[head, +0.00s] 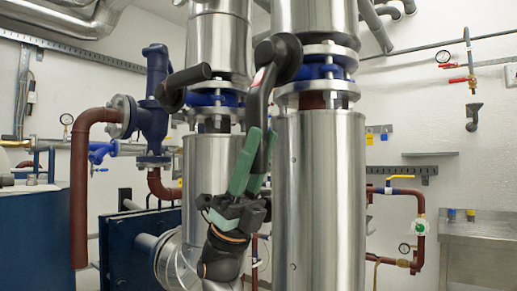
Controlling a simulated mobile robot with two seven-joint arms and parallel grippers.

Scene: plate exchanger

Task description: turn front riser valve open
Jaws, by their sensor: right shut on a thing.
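The front riser valve shows as a blue flanged body (322,72) between the metal-clad sections of the nearer, right-hand riser. Its black lever (259,92) comes from a round hub (284,52) and points down, leaning a little to the left. My right gripper (260,140), with green fingers, comes up from below and is shut on the lower part of this lever. The lever's end is partly hidden between the fingers. My left gripper is not in view.
The riser behind, on the left, has its own blue valve (213,99) with a black lever (187,77) pointing left. A blue pump-like fitting (154,120) and red-brown pipe (79,190) stand further left. A metal sink bench (480,240) is at the right.

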